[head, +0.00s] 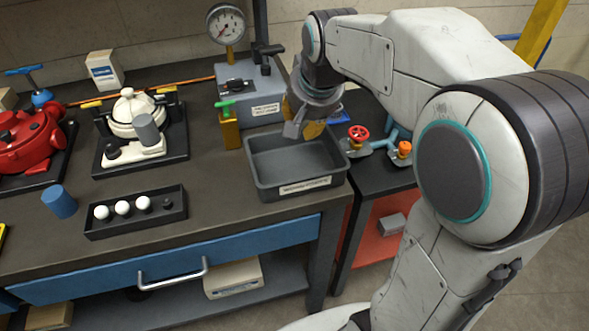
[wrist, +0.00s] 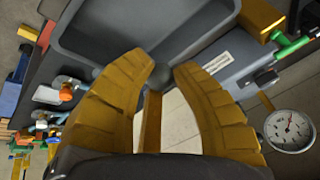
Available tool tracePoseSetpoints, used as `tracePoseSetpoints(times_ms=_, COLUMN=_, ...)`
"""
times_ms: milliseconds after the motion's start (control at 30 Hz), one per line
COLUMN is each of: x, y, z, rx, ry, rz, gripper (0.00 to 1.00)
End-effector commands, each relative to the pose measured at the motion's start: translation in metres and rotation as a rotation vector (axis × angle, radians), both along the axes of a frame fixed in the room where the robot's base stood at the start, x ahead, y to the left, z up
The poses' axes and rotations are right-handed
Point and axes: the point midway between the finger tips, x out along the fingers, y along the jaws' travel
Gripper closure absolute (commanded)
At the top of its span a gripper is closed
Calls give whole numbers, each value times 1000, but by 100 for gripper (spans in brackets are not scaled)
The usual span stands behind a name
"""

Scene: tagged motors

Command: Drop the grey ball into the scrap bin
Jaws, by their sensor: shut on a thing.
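My gripper (head: 301,130) hangs over the back part of an open grey bin (head: 268,188) at the bench's right end. In the wrist view the yellow fingers of my gripper (wrist: 163,72) are closed in on a small grey ball (wrist: 154,78) at their tips. Only part of the ball shows; in the head view I cannot make it out. The grey bin (wrist: 88,61) fills the top of the wrist view, beyond the fingertips. Its label on the front wall is too small to read, and its visible floor is empty.
A black tray (head: 136,228) with white balls and a small dark one sits left of the bin. A yellow block with a green handle (head: 229,130) and a gauge stand (head: 250,90) are close behind. Red and blue valves (head: 360,140) stand to the right.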

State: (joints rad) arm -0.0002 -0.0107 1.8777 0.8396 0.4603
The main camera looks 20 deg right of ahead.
Motion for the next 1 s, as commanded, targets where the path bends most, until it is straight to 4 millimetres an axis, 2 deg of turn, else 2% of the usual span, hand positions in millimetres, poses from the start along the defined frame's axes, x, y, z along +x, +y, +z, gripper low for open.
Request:
tracePoseSetpoints(times_ms=33, x=0, y=0, z=-8, rx=0, ry=0, rz=0, gripper=95)
tracePoseSetpoints(times_ms=100, x=0, y=0, z=-11, rx=0, ry=0, rz=0, gripper=95)
tracePoseSetpoints(times_ms=467, x=0, y=0, z=-12, rx=0, ry=0, rz=0, gripper=95)
tracePoseSetpoints(times_ms=500, x=0, y=0, z=-12, rx=0, ry=0, rz=0, gripper=71)
tracePoseSetpoints(times_ms=700, x=0, y=0, z=-12, rx=0, ry=0, rz=0, gripper=54)
tracePoseSetpoints(times_ms=767, x=0, y=0, z=-12, rx=0, ry=0, rz=0, gripper=49)
tracePoseSetpoints(times_ms=1000, x=0, y=0, z=-11, rx=0, ry=0, rz=0, gripper=49)
